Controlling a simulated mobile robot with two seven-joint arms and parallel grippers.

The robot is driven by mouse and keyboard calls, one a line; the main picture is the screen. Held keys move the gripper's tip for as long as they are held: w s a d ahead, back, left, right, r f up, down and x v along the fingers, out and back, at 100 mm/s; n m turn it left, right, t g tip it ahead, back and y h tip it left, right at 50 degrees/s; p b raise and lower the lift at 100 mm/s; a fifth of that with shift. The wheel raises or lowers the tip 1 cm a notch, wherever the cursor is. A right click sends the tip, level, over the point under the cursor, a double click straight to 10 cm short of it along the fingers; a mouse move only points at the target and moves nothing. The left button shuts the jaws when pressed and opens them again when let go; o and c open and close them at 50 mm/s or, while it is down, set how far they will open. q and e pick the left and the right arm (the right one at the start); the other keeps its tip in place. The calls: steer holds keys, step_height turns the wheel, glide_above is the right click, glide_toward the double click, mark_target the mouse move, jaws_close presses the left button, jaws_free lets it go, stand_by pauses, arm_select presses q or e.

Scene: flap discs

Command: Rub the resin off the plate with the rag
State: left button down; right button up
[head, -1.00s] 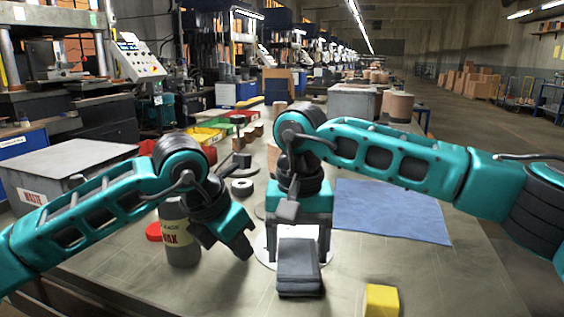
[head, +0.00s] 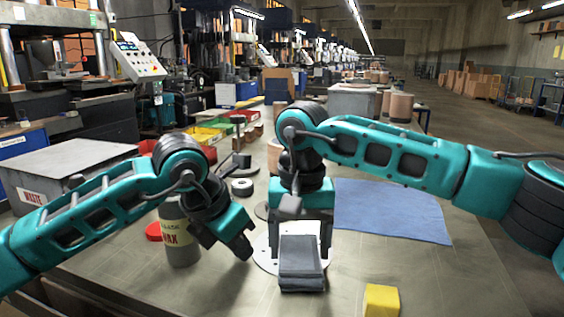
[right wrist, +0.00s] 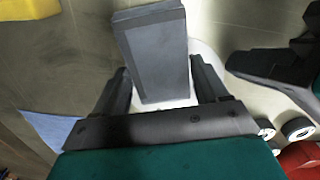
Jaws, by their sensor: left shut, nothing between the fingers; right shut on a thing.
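The rag is a dark grey folded pad (head: 301,265), held by my right gripper (head: 300,240), which is shut on it. The pale round plate (head: 262,255) lies flat on the table under the rag and gripper, with only parts of its rim and top showing. In the right wrist view the rag (right wrist: 155,55) sits between the fingers and the plate's edge (right wrist: 205,62) shows behind it. I cannot tell whether the rag touches the plate. No resin is clearly visible. My left gripper (head: 243,250) is shut and empty, just left of the plate.
A wax can (head: 179,235) stands close to my left gripper, with a red lid (head: 154,231) beside it. A yellow block (head: 382,300) lies at front right and a blue cloth (head: 390,210) at right. Colored bins (head: 205,135) stand farther back. The front table is mostly clear.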

mark_target(306, 235)
steer(key=shift+w+d+f, duration=0.1)
steer(key=shift+w+d, duration=0.25)
steer(key=shift+w, duration=0.5)
steer(key=shift+w+d, duration=0.3)
steer(key=shift+w, duration=0.5)
steer(key=shift+r, duration=3.55)
arm_select(q)
steer(key=shift+r, duration=0.1)
